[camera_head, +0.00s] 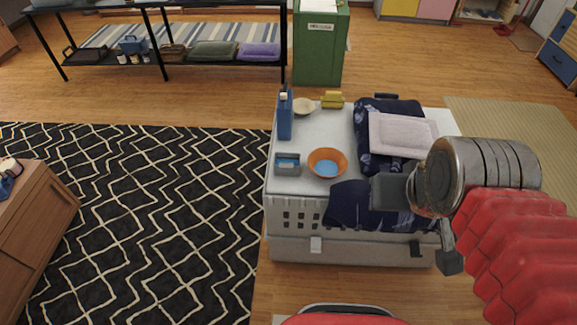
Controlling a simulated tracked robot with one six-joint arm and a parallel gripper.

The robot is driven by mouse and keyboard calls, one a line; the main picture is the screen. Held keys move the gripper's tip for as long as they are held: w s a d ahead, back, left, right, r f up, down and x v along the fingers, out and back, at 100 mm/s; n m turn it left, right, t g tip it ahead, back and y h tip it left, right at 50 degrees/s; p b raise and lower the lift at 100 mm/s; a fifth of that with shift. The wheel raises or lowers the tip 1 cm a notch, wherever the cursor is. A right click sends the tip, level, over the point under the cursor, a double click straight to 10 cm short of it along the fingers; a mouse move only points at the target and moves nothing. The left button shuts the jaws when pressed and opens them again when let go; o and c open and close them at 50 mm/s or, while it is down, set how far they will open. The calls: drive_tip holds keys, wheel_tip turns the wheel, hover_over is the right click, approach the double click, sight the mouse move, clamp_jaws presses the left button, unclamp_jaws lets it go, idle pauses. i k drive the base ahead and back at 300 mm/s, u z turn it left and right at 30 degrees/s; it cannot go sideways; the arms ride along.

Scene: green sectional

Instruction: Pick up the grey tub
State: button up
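A small grey tub (288,170) with something blue inside stands on the near left part of the white crate's top (318,187). An orange bowl (328,173) with a blue inside is just to its right. My gripper (421,228) is at the right, over the crate's near right part and well to the right of the tub. Its two dark grey fingers are apart, with nothing seen between them. The gripper and arm hide part of the crate's right side and the dark blue patterned cloth.
A blue bottle (285,115), cream bowl (304,107) and yellow object (332,99) stand behind the tub. Patterned blue cloth (352,207) and a pale folded cloth (402,135) cover the right side. Black rug (140,220) lies clear at left; a green cabinet (318,55) stands behind.

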sight(287, 165)
drive_tip(key=u, duration=2.1)
drive_tip(key=i, duration=2)
